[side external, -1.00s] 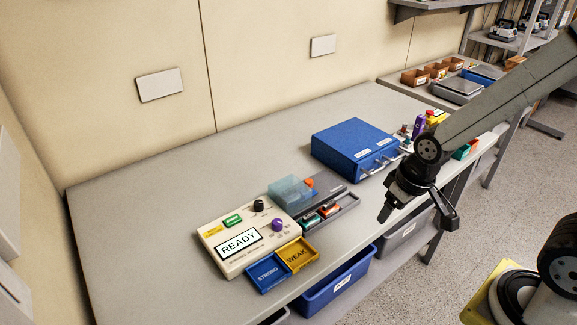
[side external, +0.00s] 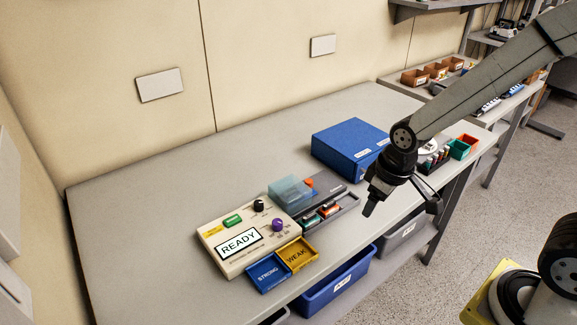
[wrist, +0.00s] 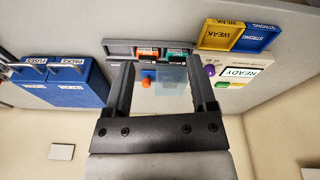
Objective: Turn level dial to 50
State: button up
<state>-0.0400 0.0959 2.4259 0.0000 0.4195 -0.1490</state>
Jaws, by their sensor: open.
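The cream control unit (side external: 228,264) sits on the bench with a READY screen (side external: 238,242). It carries a black dial (side external: 258,205) and a purple dial (side external: 278,224); their small markings are unreadable, so I cannot tell which is the level dial or its setting. In the wrist view the READY unit (wrist: 256,60) is at the right, its purple dial (wrist: 210,70) just right of my right finger. My gripper (side external: 403,205) is open and empty in the air, right of the unit and apart from it. It also shows in the wrist view (wrist: 160,64).
Blue STRONG (side external: 267,273) and yellow WEAK (side external: 297,255) trays lie before the unit. A grey device with a clear cover (side external: 290,190) and a tray of coloured items (side external: 331,213) stand right of it. A blue box (side external: 345,143) stands behind. The bench's left side is clear.

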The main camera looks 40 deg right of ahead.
jog(key=w+a+n+g, duration=0.1)
jog(key=w+a+n, duration=0.55)
jog(key=w, duration=0.35)
jog(key=n+g, duration=0.1)
jog(key=n, duration=0.6)
send_over(277, 221)
notch_tip(277, 221, down, 3)
jog(key=shift+f, duration=0.1)
jog(key=shift+f, duration=0.15)
jog(key=shift+f, duration=3.75)
grip_shut()
